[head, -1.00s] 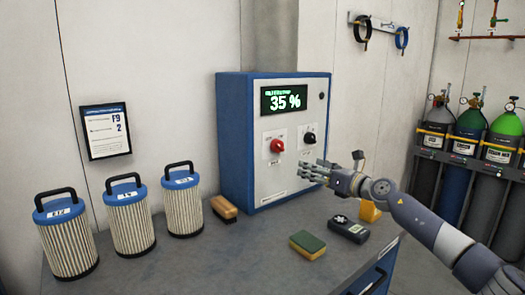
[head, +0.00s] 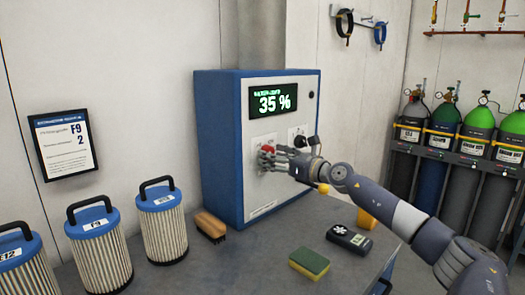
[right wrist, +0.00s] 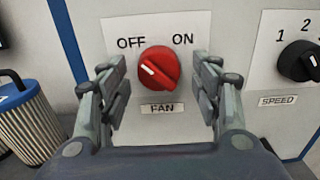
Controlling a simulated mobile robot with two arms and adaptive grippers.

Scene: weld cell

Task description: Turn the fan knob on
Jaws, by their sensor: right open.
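The red fan knob (right wrist: 158,68) sits on a white plate between the words OFF and ON, with a FAN label below. Its white mark points up and left, toward OFF. In the head view the red knob (head: 268,149) is partly hidden by my right gripper (head: 270,160). My right gripper is open, its two fingers on either side of the knob in the right wrist view (right wrist: 160,98), seemingly not touching it. The blue-sided control box (head: 215,150) has a display reading 35 %. My left gripper is not in view.
A black speed knob (right wrist: 300,61) is to the right of the fan knob. Filter cartridges (head: 162,225), a brush (head: 210,226), a sponge (head: 309,263) and a handheld meter (head: 349,238) stand or lie on the bench. Gas cylinders (head: 440,135) stand at the right.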

